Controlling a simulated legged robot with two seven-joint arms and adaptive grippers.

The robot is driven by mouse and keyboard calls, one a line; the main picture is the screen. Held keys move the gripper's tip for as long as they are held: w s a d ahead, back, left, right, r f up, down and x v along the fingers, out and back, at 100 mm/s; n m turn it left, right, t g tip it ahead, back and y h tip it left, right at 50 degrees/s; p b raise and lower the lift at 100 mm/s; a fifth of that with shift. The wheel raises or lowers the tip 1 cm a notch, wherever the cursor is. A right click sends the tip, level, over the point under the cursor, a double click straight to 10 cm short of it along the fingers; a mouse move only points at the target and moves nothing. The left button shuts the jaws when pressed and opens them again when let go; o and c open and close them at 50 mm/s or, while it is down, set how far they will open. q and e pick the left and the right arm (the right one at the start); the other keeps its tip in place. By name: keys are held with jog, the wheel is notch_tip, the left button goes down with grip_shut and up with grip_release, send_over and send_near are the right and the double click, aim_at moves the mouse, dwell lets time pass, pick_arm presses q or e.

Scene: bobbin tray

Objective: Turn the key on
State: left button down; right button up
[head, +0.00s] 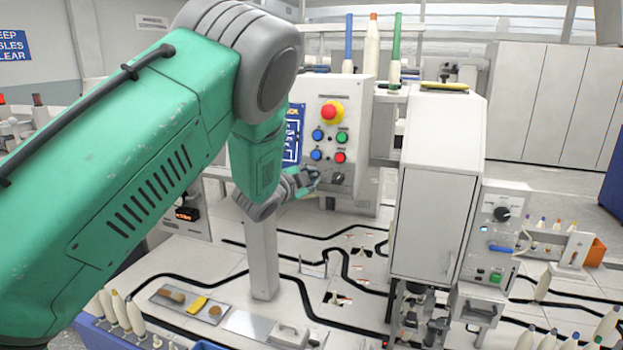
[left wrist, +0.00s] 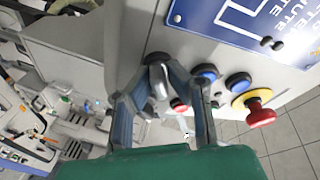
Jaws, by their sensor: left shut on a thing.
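The grey control panel (head: 353,92) stands beyond my left arm. Its key switch (head: 337,179) is a small dark piece low on the panel's face. My left gripper (head: 313,178) reaches the panel's lower part from the left. My right gripper is in neither view.
Above the key are a red emergency button (head: 329,111) on a yellow collar, blue buttons (head: 317,134), a green button (head: 341,137) and a red button (head: 340,157). A tall white cabinet (head: 432,190) stands to the right. A blue sign (left wrist: 240,25) is beside the buttons.

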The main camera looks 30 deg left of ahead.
pick_arm(q)
jog(key=shift+w+d+r, duration=0.1)
jog(key=shift+d+r, duration=0.05)
jog(key=c, duration=1.6)
grip_release()
jog(key=shift+d, duration=0.15)
jog(key=shift+s, duration=0.25)
jog(key=s+r, duration=0.1)
jog(key=s, duration=1)
jog(key=shift+s, duration=0.15)
jog(key=shift+d, duration=0.1)
